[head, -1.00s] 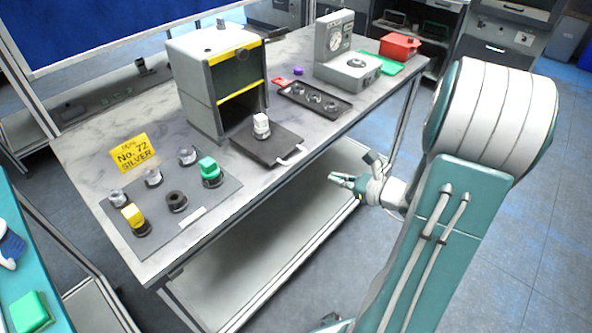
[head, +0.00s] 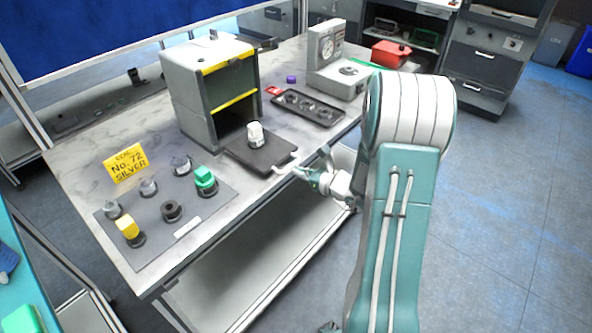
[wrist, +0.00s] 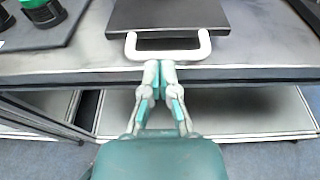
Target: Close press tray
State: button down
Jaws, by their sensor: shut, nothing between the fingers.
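The press (head: 195,98) is a grey box with yellow stripes on its open front. Its dark flat tray (head: 240,152) sticks out of the opening toward the table's front edge. A white piece (head: 255,136) stands on the tray. The tray's white handle (head: 287,167) is at its front end; the handle also shows in the wrist view (wrist: 195,53), with the tray (wrist: 170,12) beyond it. My gripper (head: 304,172) is shut and empty, right at the handle. In the wrist view its fingertips (wrist: 159,66) meet the handle's front bar; I cannot tell whether they touch.
A grey mat (head: 148,220) with several stamps, one green (head: 205,178) and one yellow (head: 128,228), lies left of the tray. A dark parts tray (head: 320,112) and a gauge device (head: 335,75) stand to the right. The floor beside the table is open.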

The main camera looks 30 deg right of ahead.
aim_at(259, 147)
jog(key=r+x, duration=0.1)
jog(key=x, duration=0.4)
jog(key=r+x, duration=0.1)
jog(key=x, duration=0.5)
jog(key=r+x, duration=0.1)
jog(key=x, duration=0.5)
jog(key=shift+w+r, duration=0.1)
jog(key=shift+w, duration=0.45)
jog(key=shift+w+r, duration=0.15)
jog(key=shift+w, duration=0.3)
